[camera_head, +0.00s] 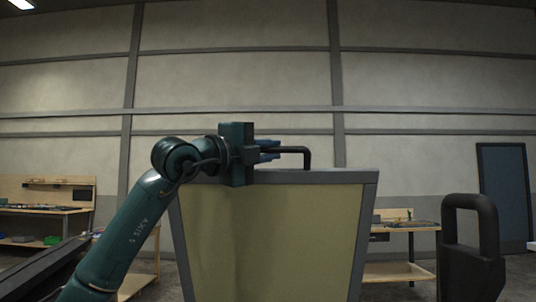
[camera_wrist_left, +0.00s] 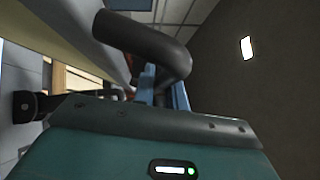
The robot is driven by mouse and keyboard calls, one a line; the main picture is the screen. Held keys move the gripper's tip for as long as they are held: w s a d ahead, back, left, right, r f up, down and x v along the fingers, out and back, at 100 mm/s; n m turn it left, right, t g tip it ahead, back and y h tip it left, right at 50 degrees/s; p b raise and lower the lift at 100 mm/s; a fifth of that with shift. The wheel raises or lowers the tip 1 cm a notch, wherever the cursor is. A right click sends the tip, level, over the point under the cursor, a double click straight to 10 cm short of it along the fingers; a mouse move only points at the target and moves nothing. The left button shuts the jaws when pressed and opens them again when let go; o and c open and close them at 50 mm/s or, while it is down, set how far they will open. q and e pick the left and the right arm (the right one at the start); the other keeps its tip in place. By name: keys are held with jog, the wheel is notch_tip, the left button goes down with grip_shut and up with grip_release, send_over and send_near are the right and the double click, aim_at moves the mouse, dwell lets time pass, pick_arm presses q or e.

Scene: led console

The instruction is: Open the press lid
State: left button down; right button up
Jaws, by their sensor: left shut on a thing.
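The press lid (camera_head: 275,240) stands tilted up in the middle of the head view. It is a yellowish panel in a grey frame. A black bar handle (camera_head: 307,156) sits on its top edge. My left gripper (camera_head: 270,150) reaches in from the left at that edge, and its blue fingers are shut on the handle. In the left wrist view the thick, bent handle (camera_wrist_left: 150,42) passes at the blue fingers (camera_wrist_left: 165,88); the exact contact is partly hidden. My right gripper is not in view.
A dark loop-shaped part (camera_head: 470,240) stands at the right front. Workbenches stand behind at the left (camera_head: 45,208) and right (camera_head: 405,228). A blue door (camera_head: 503,190) is in the far wall. The space above the lid is clear.

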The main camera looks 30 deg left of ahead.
pick_arm(q)
jog(key=c, duration=1.4)
grip_release()
jog(key=shift+c, duration=0.2)
jog(key=b+v, duration=0.3)
jog(key=v, duration=1)
jog(key=shift+b, duration=0.35)
